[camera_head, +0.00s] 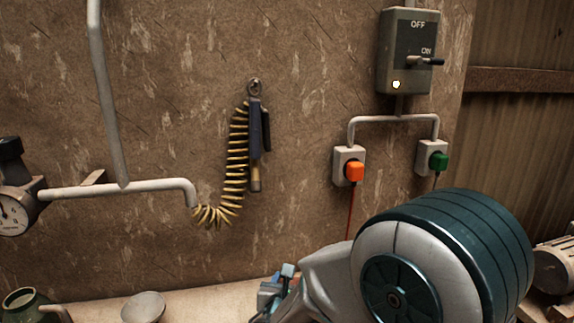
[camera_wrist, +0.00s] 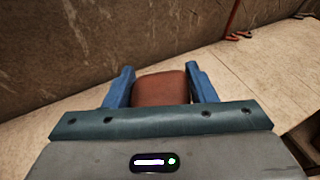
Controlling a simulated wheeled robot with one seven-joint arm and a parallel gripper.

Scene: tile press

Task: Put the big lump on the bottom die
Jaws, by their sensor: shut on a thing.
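My gripper (camera_wrist: 160,74) is shut on a reddish-brown lump (camera_wrist: 161,89), which sits between the two blue fingers in the wrist view. The fingers hide the lump's sides and the gripper body hides its near end. In the head view my gripper (camera_head: 284,281) shows low in the middle, partly hidden by my own arm. I cannot make out the lump clearly there. I see no bottom die in either view.
A pale worktop (camera_wrist: 256,66) runs along the brown wall (camera_head: 300,60). A pale bowl (camera_head: 143,307) and a green jug (camera_head: 22,303) stand at the lower left. A coiled yellow hose (camera_head: 238,150) hangs on the wall.

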